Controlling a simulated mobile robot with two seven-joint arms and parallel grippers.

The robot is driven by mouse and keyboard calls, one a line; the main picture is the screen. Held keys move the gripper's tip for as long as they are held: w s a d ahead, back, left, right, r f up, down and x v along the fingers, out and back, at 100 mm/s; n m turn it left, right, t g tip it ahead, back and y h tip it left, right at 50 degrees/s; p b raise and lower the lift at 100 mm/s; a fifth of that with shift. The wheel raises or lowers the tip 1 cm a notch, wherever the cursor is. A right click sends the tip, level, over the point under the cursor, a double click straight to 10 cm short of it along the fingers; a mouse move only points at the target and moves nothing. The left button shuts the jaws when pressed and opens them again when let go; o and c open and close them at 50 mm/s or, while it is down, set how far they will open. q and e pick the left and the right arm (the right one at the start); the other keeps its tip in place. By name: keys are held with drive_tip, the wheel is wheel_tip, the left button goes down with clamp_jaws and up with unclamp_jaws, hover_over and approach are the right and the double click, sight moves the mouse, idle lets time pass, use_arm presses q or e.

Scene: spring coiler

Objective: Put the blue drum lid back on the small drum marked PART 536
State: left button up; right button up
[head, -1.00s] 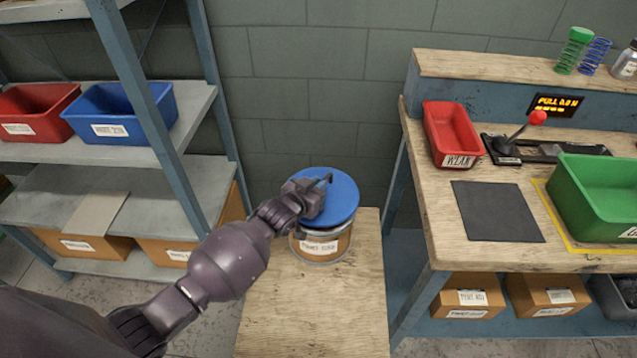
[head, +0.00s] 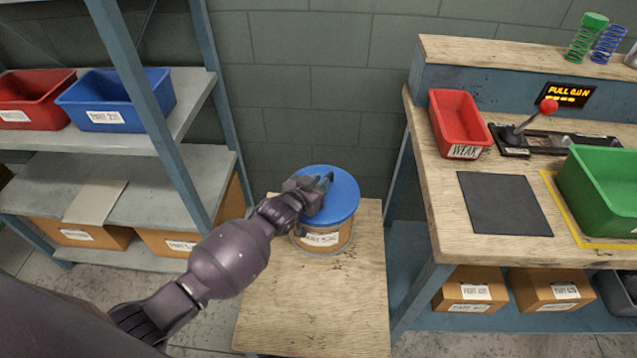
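The blue drum lid (head: 343,199) lies flat over the top of the small drum (head: 322,240), with no clear gap between lid and drum. The drum stands on a wooden stand and has a white label, too blurred to read. My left gripper (head: 325,181) is at the lid's upper left and appears shut on the lid; the hand hides this part of the lid and any handle. My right gripper is not in view.
The wooden stand (head: 310,300) is bare in front of the drum. A shelf rack (head: 100,190) with red and blue bins stands at left. A workbench (head: 510,240) with a red bin, dark mat, lever device and green bin stands at right.

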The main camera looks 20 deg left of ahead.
use_arm(q)
drive_tip(key=o, duration=0.4)
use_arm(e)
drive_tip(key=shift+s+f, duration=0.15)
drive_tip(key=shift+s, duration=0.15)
use_arm(q)
drive_tip(key=shift+s+a+r, duration=0.1)
drive_tip(key=shift+s+r, duration=0.05)
drive_tip(key=shift+s, duration=0.25)
drive_tip(key=p+v, duration=0.2)
drive_tip(key=v, duration=0.8)
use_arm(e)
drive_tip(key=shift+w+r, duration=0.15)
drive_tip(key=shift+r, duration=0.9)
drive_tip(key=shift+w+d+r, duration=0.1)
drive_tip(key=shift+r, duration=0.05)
use_arm(q)
drive_tip(key=shift+s, duration=0.1)
